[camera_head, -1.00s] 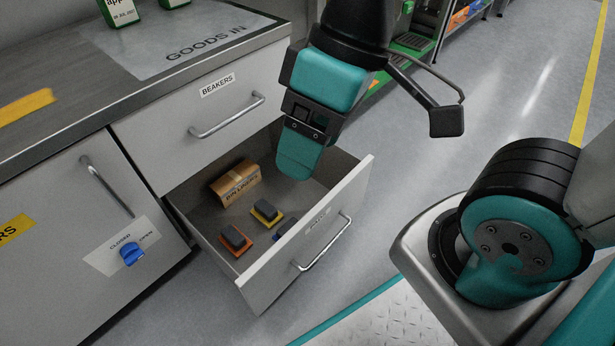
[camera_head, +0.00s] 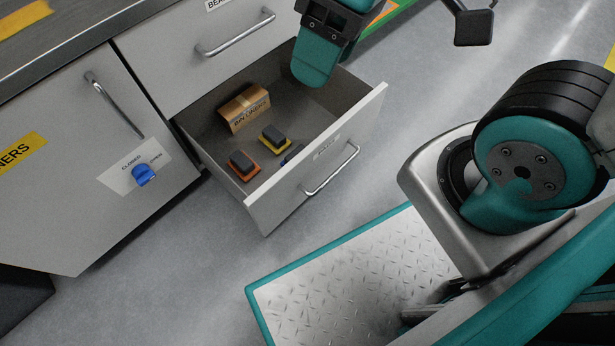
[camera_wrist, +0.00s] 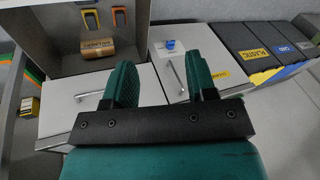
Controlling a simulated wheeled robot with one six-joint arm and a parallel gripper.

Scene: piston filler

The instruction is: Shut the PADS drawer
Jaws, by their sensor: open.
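The drawer with a small blurred label (camera_head: 290,203) stands pulled well out, under the BEAKERS drawer, with a bar handle (camera_head: 333,172) on its front. Inside lie a brown BIN LINERS box (camera_head: 245,107), an orange-based pad (camera_head: 243,165), a yellow-based pad (camera_head: 275,139) and a blue one partly hidden by the front panel. My gripper (camera_head: 315,75) is over the back right of the open drawer, apart from its handle. In the wrist view, its two teal fingers (camera_wrist: 162,80) are spread with nothing between them; the open drawer's inside (camera_wrist: 65,62) shows at upper left.
The BEAKERS drawer (camera_head: 170,65) is shut above. A cabinet door (camera_head: 60,200) with a blue knob (camera_head: 143,175) stands to the left. Grey floor is clear in front of the drawer. Bins (camera_wrist: 245,50) show at right in the wrist view.

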